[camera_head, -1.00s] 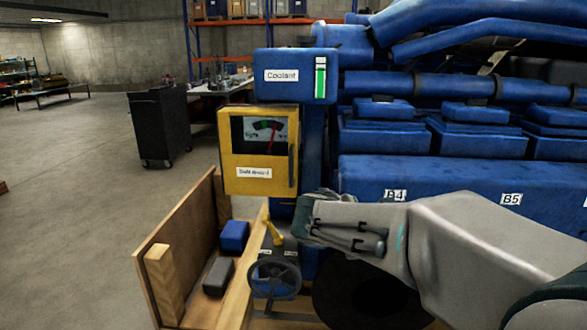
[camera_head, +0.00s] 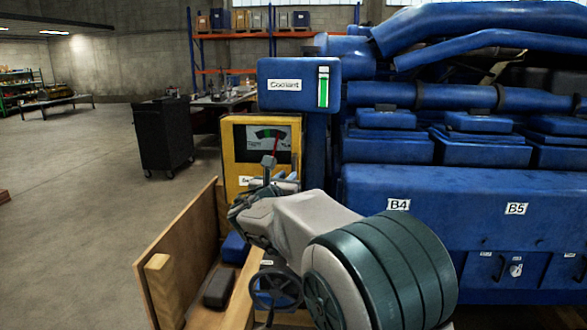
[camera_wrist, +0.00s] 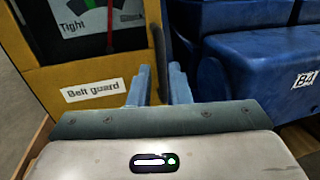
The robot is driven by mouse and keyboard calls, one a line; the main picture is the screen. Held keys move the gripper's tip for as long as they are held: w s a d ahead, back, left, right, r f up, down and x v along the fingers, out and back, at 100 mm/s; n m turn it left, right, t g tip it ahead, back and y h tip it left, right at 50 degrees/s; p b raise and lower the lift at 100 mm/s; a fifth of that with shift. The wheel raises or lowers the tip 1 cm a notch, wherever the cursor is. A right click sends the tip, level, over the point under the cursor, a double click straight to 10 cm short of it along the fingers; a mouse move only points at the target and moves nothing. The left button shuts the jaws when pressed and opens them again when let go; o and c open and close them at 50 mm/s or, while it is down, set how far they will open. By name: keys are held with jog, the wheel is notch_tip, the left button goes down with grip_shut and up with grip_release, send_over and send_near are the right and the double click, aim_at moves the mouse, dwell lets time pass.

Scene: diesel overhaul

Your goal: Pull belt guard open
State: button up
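The belt guard (camera_head: 237,138) is a yellow panel with a gauge window and a dark upright handle (camera_wrist: 158,45) along its right edge. Its label shows in the wrist view (camera_wrist: 92,90). The panel looks closed. My gripper (camera_wrist: 159,68) is open, its two blue-grey fingers pointing at the guard's right side. The lower part of the handle appears between the fingers, with gaps on both sides; I cannot tell whether the fingertips reach around it. In the head view my gripper (camera_head: 269,163) and wrist cover the guard's lower right and the handle.
The blue engine block (camera_head: 450,215) with labels B4 and B5 stands right of the guard. A blue coolant box (camera_head: 290,98) is above. Below are a wooden crate (camera_head: 160,275) and a handwheel (camera_head: 276,288). The floor at left is open, with a black cabinet (camera_head: 163,132) farther back.

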aim_at(294, 170)
jog(key=p+x, duration=0.1)
jog(key=x, duration=0.5)
jog(key=shift+w+d, duration=0.1)
grip_shut()
